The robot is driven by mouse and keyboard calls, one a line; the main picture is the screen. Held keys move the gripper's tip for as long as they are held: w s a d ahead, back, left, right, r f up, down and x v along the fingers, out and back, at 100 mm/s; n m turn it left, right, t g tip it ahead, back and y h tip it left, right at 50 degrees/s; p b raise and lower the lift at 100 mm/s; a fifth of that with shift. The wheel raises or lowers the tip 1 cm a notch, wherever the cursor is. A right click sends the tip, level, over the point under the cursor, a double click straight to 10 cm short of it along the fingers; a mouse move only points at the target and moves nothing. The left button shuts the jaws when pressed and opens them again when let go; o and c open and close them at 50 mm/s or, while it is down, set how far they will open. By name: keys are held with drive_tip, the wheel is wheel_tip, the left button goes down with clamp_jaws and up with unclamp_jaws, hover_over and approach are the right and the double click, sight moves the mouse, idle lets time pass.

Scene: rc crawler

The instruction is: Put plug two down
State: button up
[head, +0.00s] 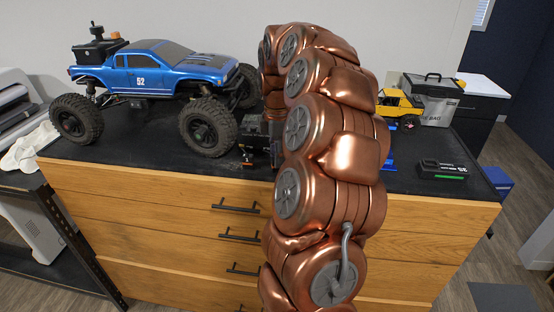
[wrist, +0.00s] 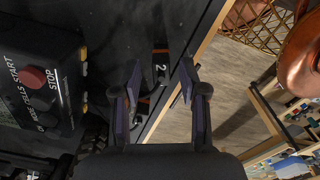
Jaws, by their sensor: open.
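Plug two (wrist: 161,70), a small dark piece with a white "2" and orange bits, lies near the edge of the black worktop in the wrist view. My gripper (wrist: 160,82) is open, with one finger on each side of the plug and apart from it as far as I can see. The lower part of the plug is hard to make out between the fingers. In the head view my copper-coloured arm hides much of this area, and I cannot make out the plug's number there.
A control box (wrist: 38,85) with a red button and START/STOP lettering is left of my gripper. A blue crawler truck (head: 160,72) stands on the worktop (head: 130,148). A yellow vehicle (head: 400,105), a tool case (head: 432,97) and a black device (head: 442,170) are at the right.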

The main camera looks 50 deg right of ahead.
wheel_tip(320, 180, up, 11)
drive_tip(key=b, duration=0.2)
drive_tip(key=shift+b, duration=0.35)
drive_tip(key=shift+f, duration=0.1)
drive_tip(key=shift+a, duration=0.1)
drive_tip(key=s+a+f+m, duration=0.1)
drive_tip(key=s+a+f, duration=0.1)
drive_tip(key=a, duration=0.6)
drive_tip(key=s+a+f+m, duration=0.2)
drive_tip(key=a, duration=0.5)
drive_tip(key=s+a+f+m, duration=0.1)
drive_tip(key=s+a+f, duration=0.1)
drive_tip(key=a, duration=0.6)
drive_tip(key=s+a+f+m+g, duration=0.1)
drive_tip(key=s+a+f+m, duration=0.2)
drive_tip(key=s+f, duration=0.3)
drive_tip(key=s+a+f+m, duration=0.4)
drive_tip(key=s+a+f, duration=0.1)
drive_tip(key=s, duration=0.6)
drive_tip(key=shift+s+a+f+g, duration=0.4)
drive_tip(key=shift+a, duration=0.3)
